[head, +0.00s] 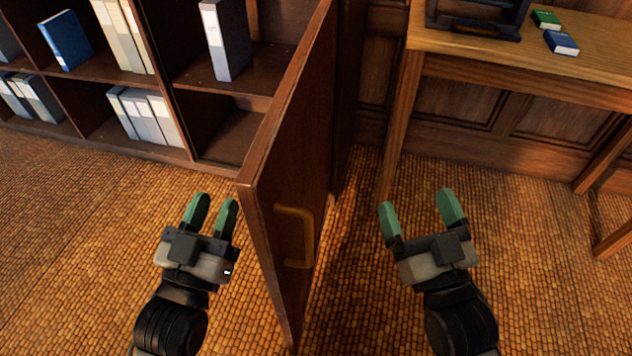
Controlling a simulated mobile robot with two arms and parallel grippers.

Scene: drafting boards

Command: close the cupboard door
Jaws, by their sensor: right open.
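The cupboard door (284,170) is a dark wooden panel standing wide open, its edge pointing towards me. A bronze-coloured bar handle (309,236) sits on its right face. The open cupboard (217,90) with shelves is behind it to the left. My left gripper (212,207) is to the left of the door, near its lower free edge, with green fingers a little apart and nothing between them. My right gripper (421,208) is to the right of the door and handle, open and empty. Neither gripper appears to touch the door.
Binders (226,40) and a blue book (66,40) stand on the shelves. A wooden table (520,62) at the right holds a dark tray (477,17), a green book (546,19) and a blue book (561,42). The woven floor (70,230) is clear.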

